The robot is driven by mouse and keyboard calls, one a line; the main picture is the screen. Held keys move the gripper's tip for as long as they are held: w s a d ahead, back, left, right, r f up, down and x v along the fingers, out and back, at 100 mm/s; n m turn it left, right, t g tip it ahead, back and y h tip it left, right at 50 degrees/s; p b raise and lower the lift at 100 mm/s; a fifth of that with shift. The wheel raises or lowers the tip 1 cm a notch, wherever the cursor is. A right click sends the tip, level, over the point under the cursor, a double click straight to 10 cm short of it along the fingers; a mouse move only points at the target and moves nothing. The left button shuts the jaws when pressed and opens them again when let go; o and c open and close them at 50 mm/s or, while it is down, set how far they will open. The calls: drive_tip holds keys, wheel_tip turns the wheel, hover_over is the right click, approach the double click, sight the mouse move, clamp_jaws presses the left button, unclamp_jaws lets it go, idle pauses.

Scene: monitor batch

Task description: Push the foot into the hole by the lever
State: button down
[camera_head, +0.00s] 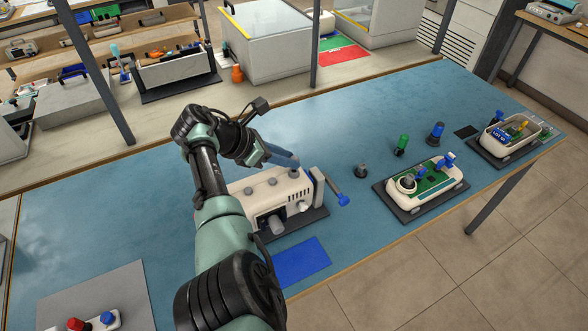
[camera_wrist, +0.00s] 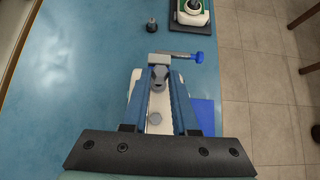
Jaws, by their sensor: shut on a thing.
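A white machine housing (camera_head: 262,203) lies on a dark mat, with grey round feet on its top. A crank-like lever with a blue handle (camera_head: 341,199) stands at its right end; it also shows in the wrist view (camera_wrist: 197,57). My gripper (camera_head: 295,163) is above the top near the lever end. In the wrist view its blue fingers (camera_wrist: 160,78) are shut on a grey foot (camera_wrist: 159,76), beside the lever's block. The foot's lower end and the hole are hidden, so I cannot tell how deep it sits. Another foot (camera_wrist: 155,118) shows between the fingers, further from the lever.
A loose dark grey foot-like piece (camera_head: 361,171) stands on the blue table right of the lever. Green and blue knobs (camera_head: 401,145) stand beyond it. A blue mat (camera_head: 301,262) lies in front.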

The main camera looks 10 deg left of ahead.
drive_tip(key=shift+f+b, duration=0.65)
drive_tip(key=shift+f, duration=0.35)
idle(0.5)
drive_tip(key=c, duration=0.6)
unclamp_jaws()
drive_tip(key=v, duration=1.3)
